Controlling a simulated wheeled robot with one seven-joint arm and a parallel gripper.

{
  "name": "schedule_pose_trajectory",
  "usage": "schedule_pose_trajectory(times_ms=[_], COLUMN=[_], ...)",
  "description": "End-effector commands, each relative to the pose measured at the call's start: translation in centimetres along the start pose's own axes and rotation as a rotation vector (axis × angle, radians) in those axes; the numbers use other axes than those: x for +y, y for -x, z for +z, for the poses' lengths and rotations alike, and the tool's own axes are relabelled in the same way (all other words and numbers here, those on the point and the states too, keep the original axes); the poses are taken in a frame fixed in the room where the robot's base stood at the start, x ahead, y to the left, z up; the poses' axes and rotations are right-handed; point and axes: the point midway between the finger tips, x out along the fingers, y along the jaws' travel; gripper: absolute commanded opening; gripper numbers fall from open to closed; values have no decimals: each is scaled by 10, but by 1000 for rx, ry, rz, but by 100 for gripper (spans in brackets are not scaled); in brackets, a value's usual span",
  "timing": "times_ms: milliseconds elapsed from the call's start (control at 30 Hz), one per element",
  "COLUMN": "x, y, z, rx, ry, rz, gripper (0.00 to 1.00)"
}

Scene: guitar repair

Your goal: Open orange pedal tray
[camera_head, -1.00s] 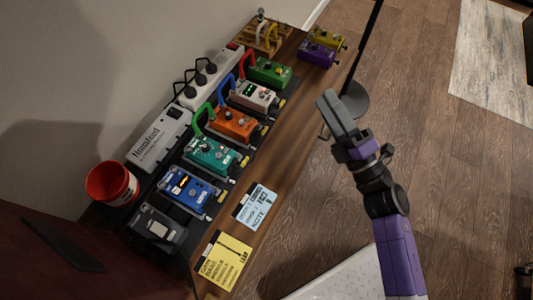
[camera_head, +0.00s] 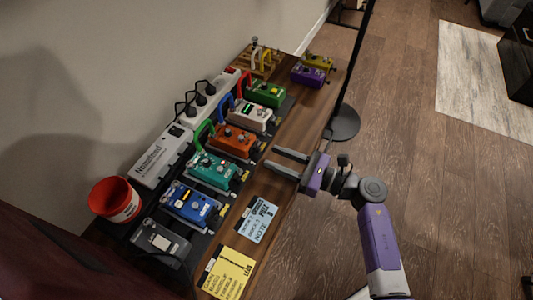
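The orange pedal (camera_head: 234,142) sits in the row of pedals on the wooden bench, between the teal pedal (camera_head: 212,169) and the white pedal (camera_head: 250,116). Its tray's front edge (camera_head: 255,152) shows as a dark strip with a small light part at the pedal's right side. I cannot see the tray standing out from the row. My gripper (camera_head: 280,160) is open and empty, its two grey fingers apart and pointing left toward the orange pedal's side of the row. It is right of the tray and looks apart from it.
A blue pedal (camera_head: 190,204), a green pedal (camera_head: 266,93) and purple pedal (camera_head: 308,75) share the bench (camera_head: 300,118). Blue and yellow notes (camera_head: 257,219) (camera_head: 229,275) lie at the front. A red bucket (camera_head: 115,200) stands left. A dark stand base (camera_head: 343,124) is behind my gripper.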

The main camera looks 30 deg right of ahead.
Motion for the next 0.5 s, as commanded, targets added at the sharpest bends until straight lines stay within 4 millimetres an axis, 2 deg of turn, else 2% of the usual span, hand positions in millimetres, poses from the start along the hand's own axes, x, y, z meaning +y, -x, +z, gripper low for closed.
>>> schedule_pose_trajectory(times_ms=[200, 500], x=[0, 0], y=[-27, -36], z=[-1, 0], rx=[0, 0], ry=[0, -1], rz=[0, -2], gripper=[36, 36])
